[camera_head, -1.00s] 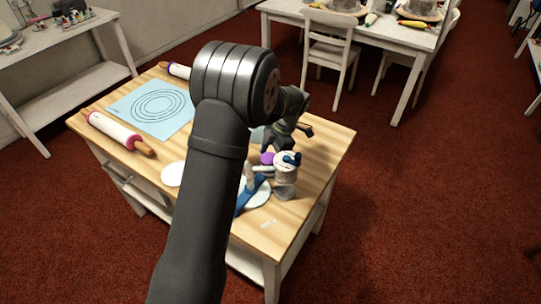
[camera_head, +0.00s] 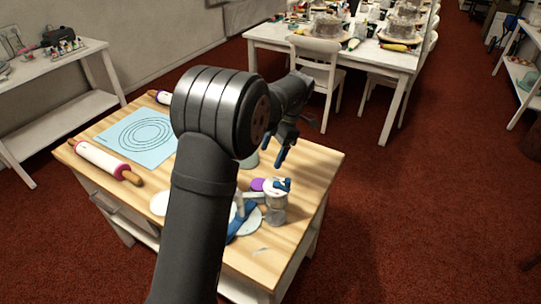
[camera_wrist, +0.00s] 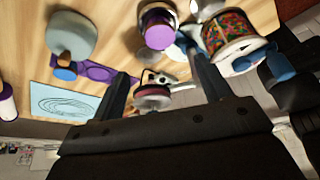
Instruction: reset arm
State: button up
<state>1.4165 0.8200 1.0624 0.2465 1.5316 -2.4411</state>
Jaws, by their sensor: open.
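My gripper (camera_head: 284,150) is above the far right part of the wooden work table (camera_head: 300,175) in the head view. In the wrist view my gripper (camera_wrist: 163,85) has its two dark fingers spread well apart, with nothing held between them. A dark red round item (camera_wrist: 152,103) with a silvery part shows beyond the fingers. A clear jar with a blue piece on top (camera_head: 276,205) stands on the table below and in front of the gripper, apart from it. My arm hides part of the table.
A pale blue ringed mat (camera_head: 140,138) and a pink-ended rolling pin (camera_head: 100,160) lie at the left. A purple-topped jar (camera_wrist: 158,28) and a jar of coloured sprinkles (camera_wrist: 232,38) show in the wrist view. A white chair (camera_head: 317,68) stands behind the table.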

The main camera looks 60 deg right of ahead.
aim_at(259, 184)
jog(key=shift+f, duration=0.1)
jog(key=x, duration=1.1)
jog(key=shift+w+a+f, duration=0.1)
jog(key=shift+a+f, duration=0.05)
jog(key=shift+f, duration=0.15)
jog(key=shift+r, duration=1.65)
